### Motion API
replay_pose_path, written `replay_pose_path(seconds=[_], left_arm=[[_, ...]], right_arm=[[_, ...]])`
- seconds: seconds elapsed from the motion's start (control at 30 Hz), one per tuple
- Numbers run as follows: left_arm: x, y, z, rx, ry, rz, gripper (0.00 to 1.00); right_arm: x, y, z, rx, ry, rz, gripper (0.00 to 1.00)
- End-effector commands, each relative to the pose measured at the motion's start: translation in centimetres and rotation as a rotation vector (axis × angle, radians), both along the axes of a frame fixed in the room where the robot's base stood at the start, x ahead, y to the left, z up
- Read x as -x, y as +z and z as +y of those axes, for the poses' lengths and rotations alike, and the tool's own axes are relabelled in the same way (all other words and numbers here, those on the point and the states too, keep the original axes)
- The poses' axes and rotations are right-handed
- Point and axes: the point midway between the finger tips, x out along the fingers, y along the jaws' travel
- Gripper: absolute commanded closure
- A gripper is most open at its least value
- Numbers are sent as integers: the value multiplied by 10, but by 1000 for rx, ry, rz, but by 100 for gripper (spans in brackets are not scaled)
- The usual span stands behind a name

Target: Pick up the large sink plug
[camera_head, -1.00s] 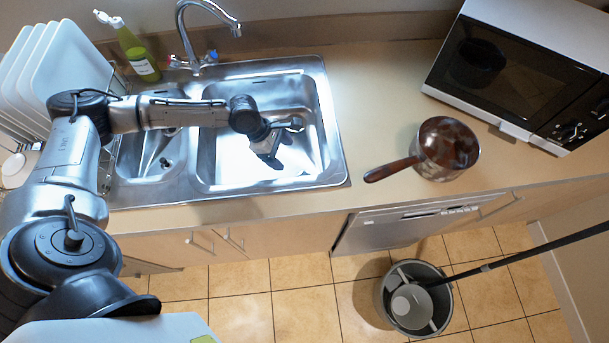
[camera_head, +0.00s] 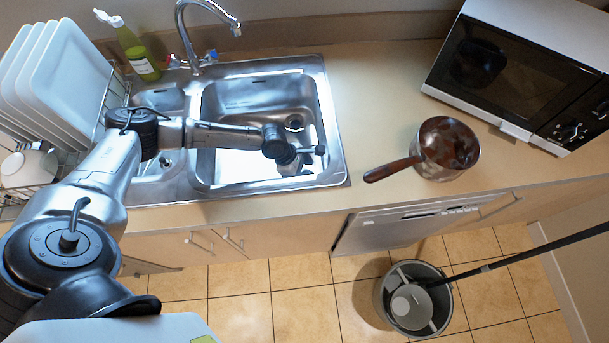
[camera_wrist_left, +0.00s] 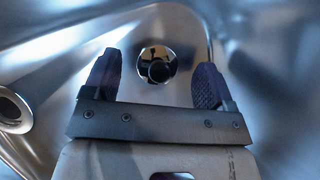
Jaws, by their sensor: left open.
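The large sink plug shows in the left wrist view as a shiny round disc with a dark knob (camera_wrist_left: 158,70), framed between the fingertips and beyond them. In the head view the round fitting (camera_head: 294,122) at the back right of the large basin shows; plug and drain are too small to tell apart there. My left gripper (camera_head: 290,167) is over the large basin, in front of that fitting, its fingers mostly hidden by the wrist. In the wrist view my left gripper (camera_wrist_left: 156,82) is open and empty. My right gripper is not in view.
The metal sink (camera_head: 335,150) has raised walls around the basin. A tap (camera_head: 190,40) stands behind it, beside a green bottle (camera_head: 137,58). A dish rack with white plates (camera_head: 65,75) is left. A pan (camera_head: 445,150) and a microwave (camera_head: 520,75) are right.

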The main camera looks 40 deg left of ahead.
Motion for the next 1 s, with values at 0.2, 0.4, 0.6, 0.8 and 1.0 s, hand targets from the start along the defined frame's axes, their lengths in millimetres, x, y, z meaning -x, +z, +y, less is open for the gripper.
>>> replay_pose_path(seconds=[0.2,0.4,0.6,0.8,1.0], left_arm=[[-2,-11,-5,-2,-1,0,22],[-2,-11,-5,-1,0,0,22],[-2,-10,-5,-1,0,0,41],[-2,-10,-5,-1,0,0,60],[-2,-10,-5,-1,0,0,75]], right_arm=[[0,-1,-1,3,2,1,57],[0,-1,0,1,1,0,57],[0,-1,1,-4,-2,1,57],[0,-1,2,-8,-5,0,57],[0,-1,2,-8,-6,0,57]])
